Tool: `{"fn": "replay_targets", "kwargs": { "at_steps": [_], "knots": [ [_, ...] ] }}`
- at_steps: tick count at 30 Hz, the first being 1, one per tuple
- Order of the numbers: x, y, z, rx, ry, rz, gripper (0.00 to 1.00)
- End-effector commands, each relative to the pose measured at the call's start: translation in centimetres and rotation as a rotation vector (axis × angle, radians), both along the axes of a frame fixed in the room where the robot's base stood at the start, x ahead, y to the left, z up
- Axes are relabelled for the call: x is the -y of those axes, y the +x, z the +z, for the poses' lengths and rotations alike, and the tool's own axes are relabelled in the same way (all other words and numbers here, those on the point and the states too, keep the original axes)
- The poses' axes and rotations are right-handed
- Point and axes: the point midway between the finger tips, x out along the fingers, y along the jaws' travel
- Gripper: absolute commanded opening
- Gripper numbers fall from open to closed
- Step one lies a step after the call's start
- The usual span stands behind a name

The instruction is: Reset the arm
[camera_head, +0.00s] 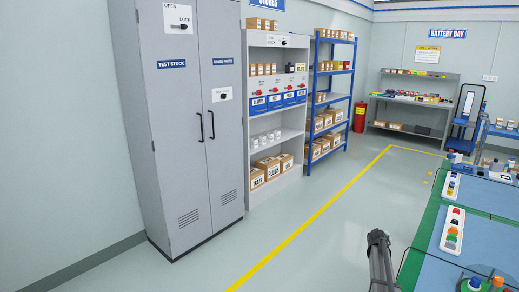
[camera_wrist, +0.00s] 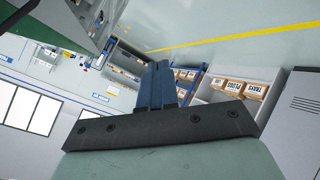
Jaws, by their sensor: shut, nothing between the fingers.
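My gripper (camera_wrist: 158,68) shows in the wrist view with its two dark blue fingers pressed together and nothing between them. It points out over the room, clear of any object. In the head view a dark grey end of my arm (camera_head: 379,258) rises from the bottom edge, left of the workbench. Its fingers cannot be made out there.
A green-edged blue workbench (camera_head: 485,245) at right holds a white tray (camera_head: 453,231) of coloured parts. A tall grey cabinet (camera_head: 187,130) stands shut at left, beside stocked shelves (camera_head: 274,118). Floor with a yellow line (camera_head: 310,226) is clear between.

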Motion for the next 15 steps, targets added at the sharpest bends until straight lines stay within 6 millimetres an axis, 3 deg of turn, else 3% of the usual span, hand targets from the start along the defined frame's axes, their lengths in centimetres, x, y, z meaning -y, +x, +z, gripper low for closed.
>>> {"fn": "replay_targets", "kwargs": {
  "at_steps": [1, 3, 8, 15],
  "knots": [
    [-2.6, -1.2, -2.2, -0.032, 0.022, 0.011, 0.0],
    [-5.3, -2.7, -5.2, -0.075, 0.058, 0.015, 0.0],
    [-11.2, -7.2, -11.8, -0.181, 0.148, 0.008, 0.0],
    [-19.7, -15.8, -20.3, -0.358, 0.286, -0.021, 0.0]
  ]
}}
